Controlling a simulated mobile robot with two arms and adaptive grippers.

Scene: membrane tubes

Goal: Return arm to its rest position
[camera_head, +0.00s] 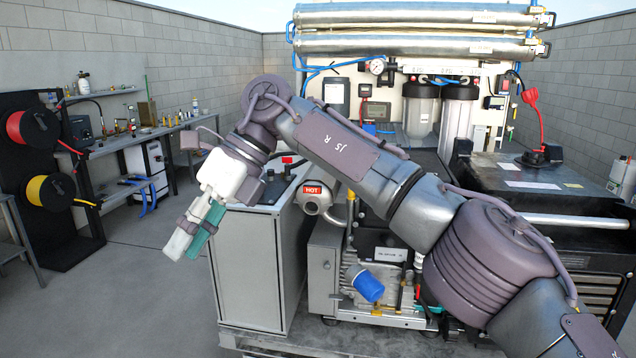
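My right arm reaches in from the lower right and stretches across the middle of the head view, bent at its wrist. My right gripper (187,245) is at the left end of it, pointing down and left, beside the left side of the grey cabinet (262,270). It has a pale finger and a teal finger close together; whether a gap lies between them is unclear. I see no object held in it. My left arm and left gripper are not in view.
Two silver membrane tubes (420,17) lie across the rack top. Clear filter housings (420,105) hang below. A black unit (540,190) stands right. A workbench (130,138) and hose reels (35,126) are at left. The floor (130,290) left of the cabinet is clear.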

